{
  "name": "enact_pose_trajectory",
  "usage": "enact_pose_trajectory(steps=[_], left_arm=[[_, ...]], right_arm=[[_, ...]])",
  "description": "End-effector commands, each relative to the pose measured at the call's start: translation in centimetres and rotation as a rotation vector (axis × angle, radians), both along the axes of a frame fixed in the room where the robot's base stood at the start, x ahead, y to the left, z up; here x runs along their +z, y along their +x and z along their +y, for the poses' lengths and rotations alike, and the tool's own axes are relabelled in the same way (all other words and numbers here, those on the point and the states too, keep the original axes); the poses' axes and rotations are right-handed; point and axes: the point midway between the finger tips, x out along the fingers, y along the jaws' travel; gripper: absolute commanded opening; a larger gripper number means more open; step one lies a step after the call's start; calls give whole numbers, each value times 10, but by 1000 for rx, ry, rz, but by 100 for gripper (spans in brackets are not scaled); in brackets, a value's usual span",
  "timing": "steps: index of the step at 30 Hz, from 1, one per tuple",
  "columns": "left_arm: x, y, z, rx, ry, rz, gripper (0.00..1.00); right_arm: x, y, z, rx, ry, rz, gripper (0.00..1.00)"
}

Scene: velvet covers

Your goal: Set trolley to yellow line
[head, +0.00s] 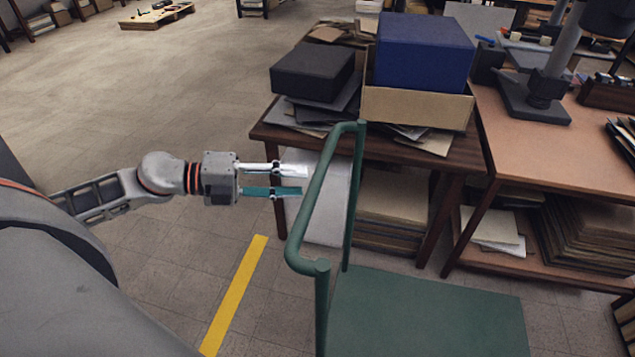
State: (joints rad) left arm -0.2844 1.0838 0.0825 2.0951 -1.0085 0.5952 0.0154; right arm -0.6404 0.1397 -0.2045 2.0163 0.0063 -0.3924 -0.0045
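The green trolley stands at the lower right of the head view, with its flat deck (430,315) and a tubular push handle (318,190) rising at its left end. The yellow line (236,295) runs on the floor to the left of the trolley, apart from it. My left gripper (304,180) reaches in from the left beside the handle. Its two fingers are spread, one pale and one teal, and their tips are close to the handle bar. Nothing shows between the fingers. I cannot tell whether they touch the bar. My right gripper is not in view.
A wooden table (455,150) holding a dark box (312,72) and a blue box (423,50) stands just beyond the trolley. A workbench (560,150) stands to the right. The tiled floor on the left is open, with a low pallet (157,15) far back.

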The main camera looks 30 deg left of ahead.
Motion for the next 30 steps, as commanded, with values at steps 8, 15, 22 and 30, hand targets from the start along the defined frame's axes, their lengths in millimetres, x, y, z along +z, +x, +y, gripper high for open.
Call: enact_pose_trajectory(steps=[8, 15, 22, 30], left_arm=[[-5, 18, -23, 1, -1, -2, 34], [-8, 29, -36, 2, -1, -1, 34], [-10, 31, -40, 2, -2, 2, 34], [-10, 31, -40, 2, -2, 2, 19]], right_arm=[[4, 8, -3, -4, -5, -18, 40], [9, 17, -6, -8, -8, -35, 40], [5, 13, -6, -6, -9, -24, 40], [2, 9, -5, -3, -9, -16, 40]])
